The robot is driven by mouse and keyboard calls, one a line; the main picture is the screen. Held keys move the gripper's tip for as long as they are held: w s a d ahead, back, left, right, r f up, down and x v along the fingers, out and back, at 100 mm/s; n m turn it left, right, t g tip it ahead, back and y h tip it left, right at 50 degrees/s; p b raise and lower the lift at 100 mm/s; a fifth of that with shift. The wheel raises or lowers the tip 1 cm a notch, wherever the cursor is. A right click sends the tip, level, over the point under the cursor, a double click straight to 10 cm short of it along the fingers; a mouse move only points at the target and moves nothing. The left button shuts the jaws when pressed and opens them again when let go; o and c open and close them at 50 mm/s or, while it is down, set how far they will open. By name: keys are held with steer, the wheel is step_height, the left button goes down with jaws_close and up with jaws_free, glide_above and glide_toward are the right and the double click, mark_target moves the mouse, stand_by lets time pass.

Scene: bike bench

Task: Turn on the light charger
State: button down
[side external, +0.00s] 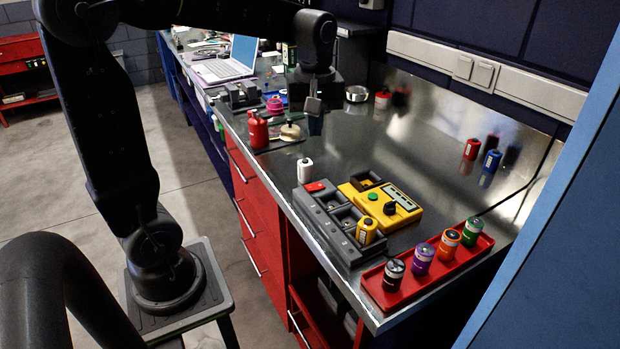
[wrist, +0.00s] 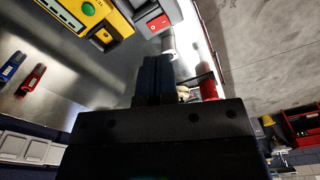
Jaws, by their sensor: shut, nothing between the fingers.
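A grey charger block (side external: 333,222) with several bays sits near the front edge of the bench. A red rocker switch (side external: 316,187) is on its far end, and a yellow cell (side external: 366,231) stands in one bay. Beside it is a yellow unit (side external: 405,216) with a green button (side external: 373,196), a black knob and a panel. I cannot tell which unit is the light charger. In the wrist view the red switch (wrist: 158,22) and green button (wrist: 88,9) show at the top. My gripper (side external: 313,105) is shut and empty, above the bench behind both units.
A white cylinder (side external: 304,171) stands just beyond the grey block. A red tray (side external: 452,271) with several coloured cells is at the near right. A red bottle (side external: 258,131) and a laptop (side external: 228,62) are farther back.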

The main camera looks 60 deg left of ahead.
mark_target(314, 186)
steer(key=w+a+n, duration=0.1)
steer(key=w+a+f+n+g, duration=0.1)
steer(key=w+a+n, duration=0.1)
steer(key=a+n, duration=0.1)
steer(key=shift+f+g, duration=0.3)
steer(key=shift+f, duration=0.1)
steer(key=f, duration=0.4)
steer(key=s+f, duration=0.1)
steer(key=f, duration=0.9)
steer(key=shift+s, duration=0.35)
steer(key=shift+s+f, duration=0.1)
steer(key=shift+f, duration=0.1)
steer(key=shift+w+r, duration=0.35)
steer(key=shift+w, duration=0.45)
